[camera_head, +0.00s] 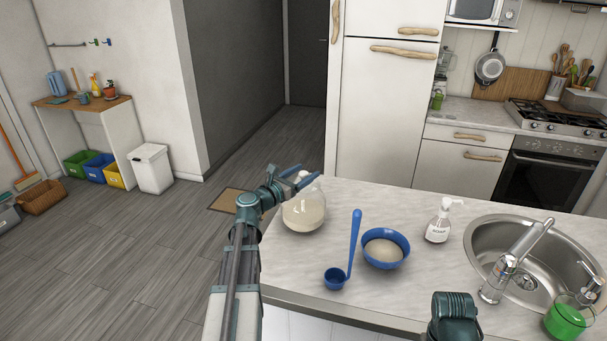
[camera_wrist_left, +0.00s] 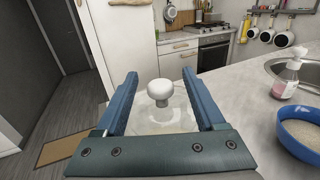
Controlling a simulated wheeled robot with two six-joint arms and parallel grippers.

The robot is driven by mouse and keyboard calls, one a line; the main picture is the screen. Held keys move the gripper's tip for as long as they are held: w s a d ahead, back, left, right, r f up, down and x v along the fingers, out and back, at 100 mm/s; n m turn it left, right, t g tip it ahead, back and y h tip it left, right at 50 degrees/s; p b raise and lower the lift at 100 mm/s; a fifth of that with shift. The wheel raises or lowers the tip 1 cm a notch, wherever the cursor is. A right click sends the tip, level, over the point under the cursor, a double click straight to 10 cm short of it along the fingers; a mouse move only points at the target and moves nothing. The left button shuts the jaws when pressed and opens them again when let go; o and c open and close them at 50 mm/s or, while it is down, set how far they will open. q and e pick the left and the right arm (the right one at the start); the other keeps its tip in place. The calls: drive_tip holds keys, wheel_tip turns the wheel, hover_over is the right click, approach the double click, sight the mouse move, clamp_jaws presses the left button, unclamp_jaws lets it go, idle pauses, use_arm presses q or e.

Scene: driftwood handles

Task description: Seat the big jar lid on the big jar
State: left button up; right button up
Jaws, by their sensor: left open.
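The big jar (camera_head: 303,214), clear glass with pale contents, stands upright near the left end of the counter. The big jar lid shows in the left wrist view as a white round knob (camera_wrist_left: 160,90) above clear glass. The lid is over the jar mouth; whether it is fully seated I cannot tell. My left gripper (camera_head: 306,182) is at the top of the jar. In the left wrist view its open blue fingers (camera_wrist_left: 160,76) stand on either side of the knob, with gaps on both sides. The fingers hide much of the lid in the head view.
Bare counter lies between jar and ladle. The counter's left edge is close to the jar.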

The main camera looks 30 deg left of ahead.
use_arm(q)
drive_tip(key=s+a, duration=0.2)
drive_tip(key=s, duration=1.1)
drive_tip(key=shift+s, duration=0.35)
drive_tip(key=shift+a, duration=0.1)
